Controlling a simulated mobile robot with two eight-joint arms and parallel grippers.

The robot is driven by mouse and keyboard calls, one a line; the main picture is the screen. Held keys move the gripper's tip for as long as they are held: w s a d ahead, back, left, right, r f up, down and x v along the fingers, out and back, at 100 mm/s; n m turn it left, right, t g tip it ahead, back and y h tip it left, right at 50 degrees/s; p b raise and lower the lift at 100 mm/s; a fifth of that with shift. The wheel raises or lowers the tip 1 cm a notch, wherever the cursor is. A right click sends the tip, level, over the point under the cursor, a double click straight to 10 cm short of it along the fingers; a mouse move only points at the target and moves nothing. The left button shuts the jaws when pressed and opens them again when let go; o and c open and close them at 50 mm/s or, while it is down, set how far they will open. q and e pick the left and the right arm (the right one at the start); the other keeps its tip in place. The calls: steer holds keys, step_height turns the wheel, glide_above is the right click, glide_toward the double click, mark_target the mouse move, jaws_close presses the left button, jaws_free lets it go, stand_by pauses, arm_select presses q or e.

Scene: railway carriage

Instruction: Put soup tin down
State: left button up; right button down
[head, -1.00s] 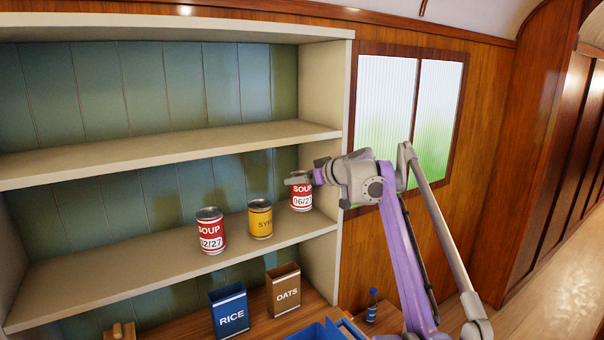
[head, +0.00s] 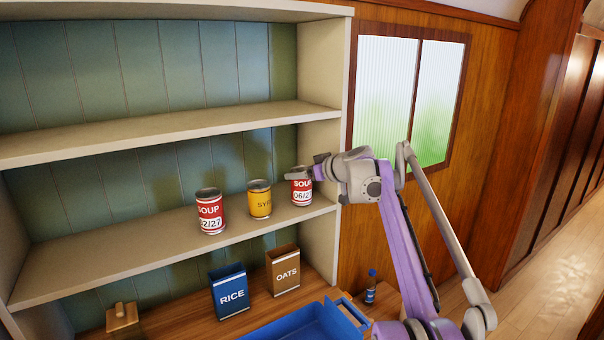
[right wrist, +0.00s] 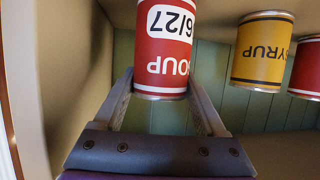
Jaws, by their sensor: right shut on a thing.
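The red soup tin marked 06/27 (head: 302,192) is upright at the right end of the middle shelf (head: 150,258), near the side wall. Its base is level with the row of tins, at or very close to the shelf surface. My right gripper (head: 296,174) is shut on it, one finger on each side. In the right wrist view, which is upside down, the tin (right wrist: 165,50) sits between the fingers of my right gripper (right wrist: 160,92). My left gripper is not in view.
A yellow syrup tin (head: 260,201) stands left of the held tin with a gap, then another soup tin marked 02/27 (head: 210,212). Below are a blue rice box (head: 230,293), a brown oats box (head: 284,272), a blue crate (head: 290,325) and a small bottle (head: 370,288).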

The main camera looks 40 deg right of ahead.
steer(key=shift+f, duration=0.15)
jaws_free()
steer(key=v, duration=1.1)
steer(key=shift+w, duration=0.1)
jaws_close()
stand_by(0.5)
stand_by(1.0)
